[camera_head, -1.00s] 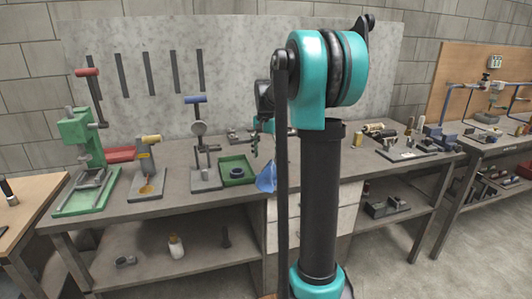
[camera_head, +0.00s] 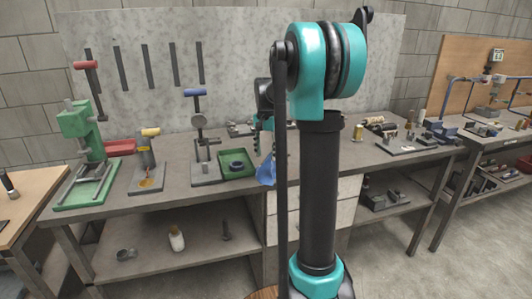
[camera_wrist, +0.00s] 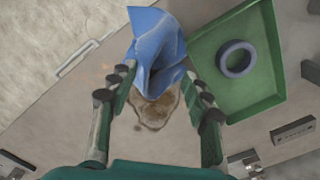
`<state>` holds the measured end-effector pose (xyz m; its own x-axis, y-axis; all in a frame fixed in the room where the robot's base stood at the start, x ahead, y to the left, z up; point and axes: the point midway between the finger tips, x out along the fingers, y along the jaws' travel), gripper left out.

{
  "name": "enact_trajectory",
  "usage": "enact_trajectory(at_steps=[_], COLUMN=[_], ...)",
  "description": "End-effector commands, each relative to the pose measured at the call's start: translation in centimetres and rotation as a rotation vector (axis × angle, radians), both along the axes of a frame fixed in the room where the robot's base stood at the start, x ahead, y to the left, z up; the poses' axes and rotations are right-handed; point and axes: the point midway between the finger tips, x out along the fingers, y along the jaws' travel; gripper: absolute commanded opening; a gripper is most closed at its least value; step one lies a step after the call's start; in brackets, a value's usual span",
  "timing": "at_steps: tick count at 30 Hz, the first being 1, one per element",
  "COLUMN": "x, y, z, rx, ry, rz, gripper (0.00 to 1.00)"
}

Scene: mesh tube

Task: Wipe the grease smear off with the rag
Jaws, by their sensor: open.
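The blue rag (camera_head: 266,173) is at the bench's front edge, left of my arm, and it is partly hidden by an arm link. In the wrist view the crumpled rag (camera_wrist: 158,42) stands up between and beyond my fingertips. The brown grease smear (camera_wrist: 153,112) is on the bench top just below the rag in that view, between my fingers; part of it may be under the rag. My gripper (camera_wrist: 160,76) is open, with one finger on each side of the rag. I cannot tell whether the fingers touch it. In the head view my gripper (camera_head: 265,142) is above the rag.
A green tray (camera_wrist: 268,97) with a dark ring (camera_wrist: 237,59) lies close right of the rag. A gauge stand (camera_head: 203,150), a yellow-handled press (camera_head: 147,165) and a green press (camera_head: 83,150) stand to the left. Several tools lie on the bench's right.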

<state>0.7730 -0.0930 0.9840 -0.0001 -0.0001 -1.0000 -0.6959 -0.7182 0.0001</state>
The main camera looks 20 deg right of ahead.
Motion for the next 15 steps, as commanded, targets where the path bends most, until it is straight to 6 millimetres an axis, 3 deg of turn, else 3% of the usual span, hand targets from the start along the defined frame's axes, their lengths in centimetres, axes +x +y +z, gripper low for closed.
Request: enact_trajectory(at_steps=[15], x=[0.0], y=[0.0], z=[0.0], rx=[0.0], ry=[0.0], rz=[0.0], gripper=[0.11])
